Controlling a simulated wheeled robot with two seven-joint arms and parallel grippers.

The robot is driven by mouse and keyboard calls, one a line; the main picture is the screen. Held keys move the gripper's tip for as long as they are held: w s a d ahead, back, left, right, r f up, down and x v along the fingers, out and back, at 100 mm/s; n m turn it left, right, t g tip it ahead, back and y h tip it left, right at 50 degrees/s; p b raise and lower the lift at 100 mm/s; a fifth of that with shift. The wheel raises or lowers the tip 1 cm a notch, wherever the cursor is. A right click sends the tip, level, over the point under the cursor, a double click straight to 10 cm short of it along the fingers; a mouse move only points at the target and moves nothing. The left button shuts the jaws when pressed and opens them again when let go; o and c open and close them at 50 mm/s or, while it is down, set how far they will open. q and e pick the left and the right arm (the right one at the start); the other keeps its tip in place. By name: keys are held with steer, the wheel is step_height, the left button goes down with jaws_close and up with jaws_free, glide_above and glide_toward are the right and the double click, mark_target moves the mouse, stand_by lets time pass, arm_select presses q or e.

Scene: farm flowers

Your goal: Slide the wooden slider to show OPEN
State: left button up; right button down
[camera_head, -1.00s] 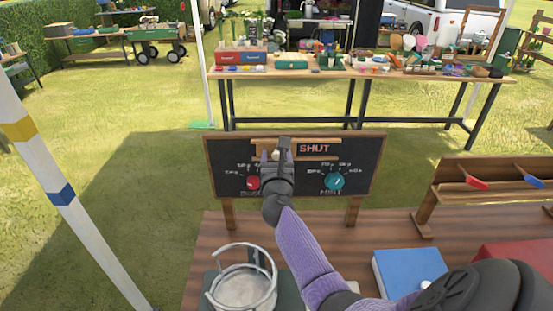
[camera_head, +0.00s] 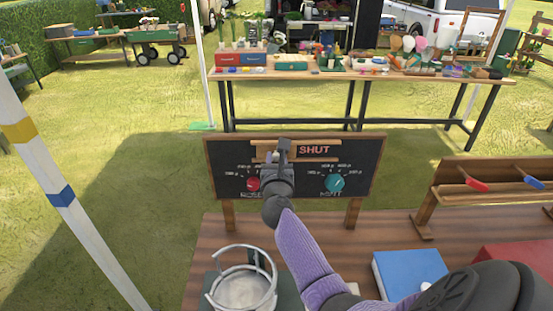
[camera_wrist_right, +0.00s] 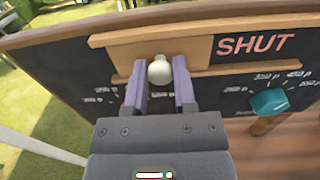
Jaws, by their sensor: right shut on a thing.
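The wooden slider (camera_wrist_right: 140,52) sits between two wooden rails at the top of the black signboard (camera_head: 305,170). The word SHUT (camera_head: 314,150) shows to the right of the slider; it also shows in the right wrist view (camera_wrist_right: 256,46). My right gripper (camera_wrist_right: 160,80) is shut on the slider's pale round knob (camera_wrist_right: 159,71), with a purple finger on each side of it. In the head view my right gripper (camera_head: 276,158) covers part of the slider. My left gripper is not in view.
A red dial (camera_head: 252,184) and a teal dial (camera_head: 335,183) are on the board below the slider. A long table of goods stands behind.

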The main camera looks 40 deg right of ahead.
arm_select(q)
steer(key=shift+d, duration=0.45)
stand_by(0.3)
arm_select(e)
steer(key=s+d, duration=0.2)
steer(key=s+d+p, duration=0.1)
steer(key=s+d, duration=0.1)
steer(key=d, duration=0.1)
steer(key=s+d+p, duration=0.1)
steer(key=s+d, duration=0.1)
steer(key=shift+s+d, duration=0.25)
steer(key=shift+d, duration=0.1)
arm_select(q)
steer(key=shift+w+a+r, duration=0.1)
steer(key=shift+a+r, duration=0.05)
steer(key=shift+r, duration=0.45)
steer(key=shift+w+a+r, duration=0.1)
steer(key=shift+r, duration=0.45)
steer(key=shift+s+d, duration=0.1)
arm_select(e)
steer(key=c, duration=0.8)
jaws_free()
steer(key=o, duration=0.4)
steer(key=shift+s+d, duration=0.1)
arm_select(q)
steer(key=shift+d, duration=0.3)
